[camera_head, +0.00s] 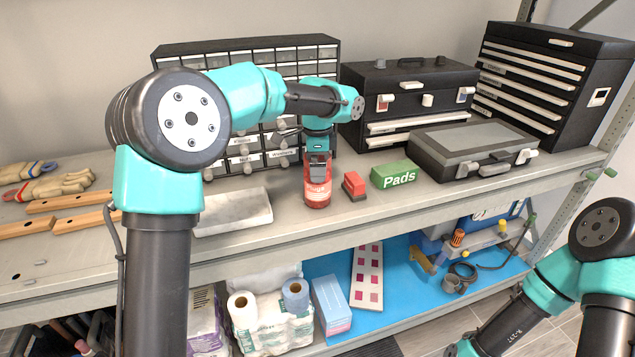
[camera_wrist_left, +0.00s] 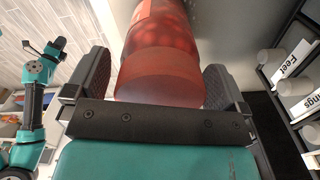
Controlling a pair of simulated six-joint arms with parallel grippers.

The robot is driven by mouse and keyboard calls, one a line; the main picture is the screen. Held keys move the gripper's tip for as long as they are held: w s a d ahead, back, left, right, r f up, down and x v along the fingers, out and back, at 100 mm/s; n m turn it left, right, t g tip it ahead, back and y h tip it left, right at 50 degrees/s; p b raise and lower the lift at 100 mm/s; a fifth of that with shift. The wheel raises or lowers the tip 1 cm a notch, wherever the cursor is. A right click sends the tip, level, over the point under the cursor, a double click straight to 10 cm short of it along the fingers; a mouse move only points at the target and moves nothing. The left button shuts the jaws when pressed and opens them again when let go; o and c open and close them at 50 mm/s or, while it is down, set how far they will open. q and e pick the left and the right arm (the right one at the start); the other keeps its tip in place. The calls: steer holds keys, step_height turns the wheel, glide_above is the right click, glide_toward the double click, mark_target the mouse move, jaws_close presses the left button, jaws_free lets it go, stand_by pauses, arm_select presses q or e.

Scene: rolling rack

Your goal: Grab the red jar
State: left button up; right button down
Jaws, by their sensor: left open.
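The red jar (camera_head: 317,193), with a label that seems to read "Plugs", stands upright on the upper shelf near its front edge. My left gripper (camera_head: 318,165) is above and behind it, pointing down at its top.
A drawer cabinet (camera_head: 245,50) stands behind, with black toolboxes (camera_head: 409,98) to the right.

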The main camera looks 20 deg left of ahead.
arm_select(q)
steer(key=shift+c, duration=0.3)
steer(key=c, duration=1.3)
